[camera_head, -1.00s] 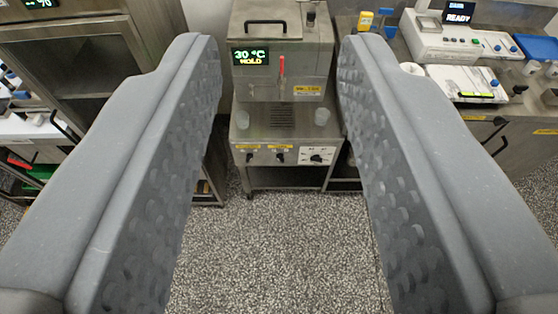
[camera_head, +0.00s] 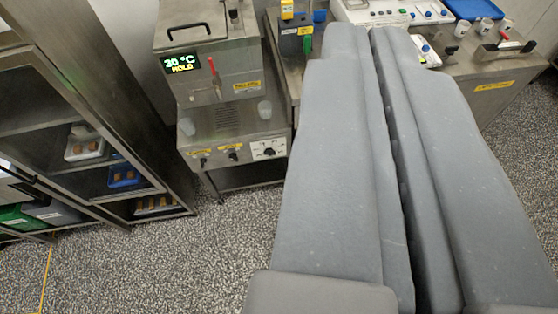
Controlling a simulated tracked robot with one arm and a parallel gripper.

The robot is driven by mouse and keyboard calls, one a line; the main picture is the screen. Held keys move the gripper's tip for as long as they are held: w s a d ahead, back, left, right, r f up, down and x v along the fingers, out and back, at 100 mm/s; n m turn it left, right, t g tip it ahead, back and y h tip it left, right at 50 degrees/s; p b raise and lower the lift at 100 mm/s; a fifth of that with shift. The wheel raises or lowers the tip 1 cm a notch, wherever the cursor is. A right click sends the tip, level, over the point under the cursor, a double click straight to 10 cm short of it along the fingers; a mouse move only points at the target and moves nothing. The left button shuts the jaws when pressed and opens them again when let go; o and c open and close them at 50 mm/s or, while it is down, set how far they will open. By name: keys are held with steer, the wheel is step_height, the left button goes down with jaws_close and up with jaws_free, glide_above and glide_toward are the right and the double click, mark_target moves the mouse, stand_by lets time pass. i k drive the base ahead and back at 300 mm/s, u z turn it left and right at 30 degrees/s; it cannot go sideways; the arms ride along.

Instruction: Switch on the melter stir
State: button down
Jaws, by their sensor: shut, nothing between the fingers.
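The melter (camera_head: 225,75) is a steel box machine at the upper left of centre, with a green display (camera_head: 180,65) that reads about 20 or 30 °C and HOLD. A red-handled lever (camera_head: 213,72) is on its front. Its lower front panel carries two small black switches with yellow labels, a left one (camera_head: 203,158) and a middle one (camera_head: 234,155), and a dial on a white plate (camera_head: 268,149). The label text is too small to read. My gripper (camera_head: 358,32) is shut and empty, to the right of the melter and apart from the panel.
A steel rack (camera_head: 75,130) with trays stands at the left. A counter (camera_head: 490,70) with a white instrument (camera_head: 372,12) and small cups is at the upper right. Speckled floor (camera_head: 170,255) is clear in front of the melter.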

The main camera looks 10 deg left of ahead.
mark_target(232, 156)
steer(key=z, duration=2.55)
steer(key=k, duration=1.3)
steer(key=u, duration=2.05)
steer(key=i, duration=0.95)
steer(key=u, duration=0.05)
